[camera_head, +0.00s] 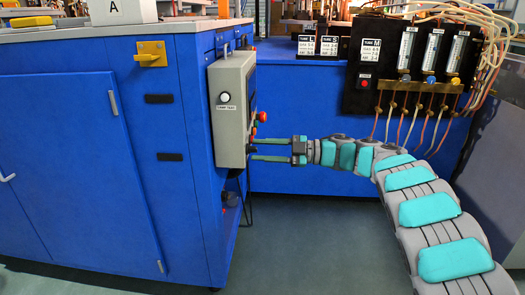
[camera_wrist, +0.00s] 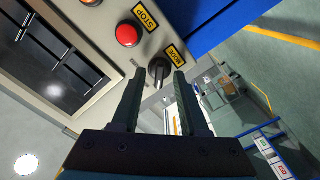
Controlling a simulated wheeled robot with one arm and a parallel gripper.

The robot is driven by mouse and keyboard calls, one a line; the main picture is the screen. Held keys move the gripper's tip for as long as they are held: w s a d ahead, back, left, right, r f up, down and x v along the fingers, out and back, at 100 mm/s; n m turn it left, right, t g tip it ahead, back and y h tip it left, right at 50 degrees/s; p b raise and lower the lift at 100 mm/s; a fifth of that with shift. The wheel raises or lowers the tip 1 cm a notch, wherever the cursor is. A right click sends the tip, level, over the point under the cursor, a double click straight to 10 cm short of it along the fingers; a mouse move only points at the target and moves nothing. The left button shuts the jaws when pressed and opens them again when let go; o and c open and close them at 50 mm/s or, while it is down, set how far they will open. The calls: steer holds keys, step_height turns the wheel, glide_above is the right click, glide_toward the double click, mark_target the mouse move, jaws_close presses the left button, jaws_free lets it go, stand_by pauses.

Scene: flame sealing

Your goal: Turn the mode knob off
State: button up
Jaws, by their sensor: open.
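The mode knob (camera_wrist: 157,70) is a black rotary knob on the beige face of the control box, beside a yellow label reading MODE. In the wrist view my gripper (camera_wrist: 158,78) is open, with one dark finger on each side of the knob. I cannot tell whether the fingers touch it. In the head view my gripper (camera_head: 252,150) reaches from the right to the lower front of the grey control box (camera_head: 228,110). The knob's front is largely hidden from the head view, and its marked position cannot be read.
A red STOP button (camera_wrist: 128,34) sits close to the knob on the same face. A dark screen (camera_wrist: 55,60) lies to the left. A blue cabinet (camera_head: 90,130) carries the box. A black panel with gauges and hoses (camera_head: 385,95) stands at the right.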

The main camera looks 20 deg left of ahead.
steer(key=v, duration=0.7)
steer(key=shift+d+p, duration=0.35)
steer(key=shift+d, duration=0.05)
steer(key=shift+w, duration=0.1)
